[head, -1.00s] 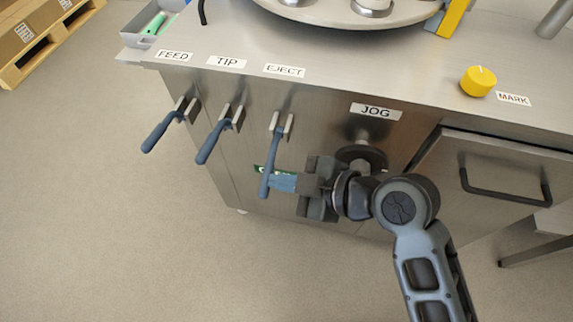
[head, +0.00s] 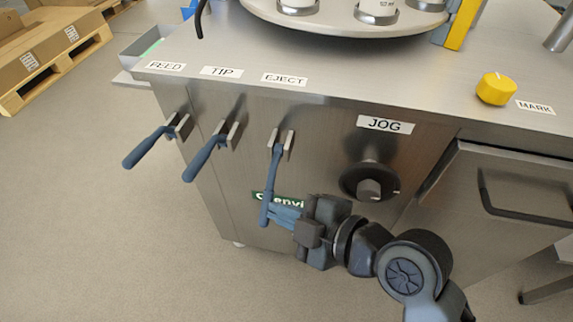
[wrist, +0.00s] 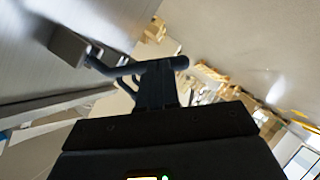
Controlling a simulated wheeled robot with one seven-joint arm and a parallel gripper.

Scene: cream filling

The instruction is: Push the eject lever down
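The eject lever (head: 272,185) is a blue handle in a metal bracket under the EJECT label (head: 284,79). It hangs steeply down the cabinet front, lower than the two levers to its left. My gripper (head: 272,213) is at the lever's lower end, with its blue fingers beside or overlapping the handle. In the wrist view the lever (wrist: 130,69) crosses just beyond the tips of my gripper (wrist: 157,66), and its end seems to touch them. The fingers look close together, with nothing visible between them. Contact is partly hidden.
The feed lever (head: 148,149) and tip lever (head: 204,158) stick out to the left. The jog knob (head: 369,187) is right of my gripper. A drawer handle (head: 520,212) and yellow mark knob (head: 496,89) are farther right. Open floor lies in front.

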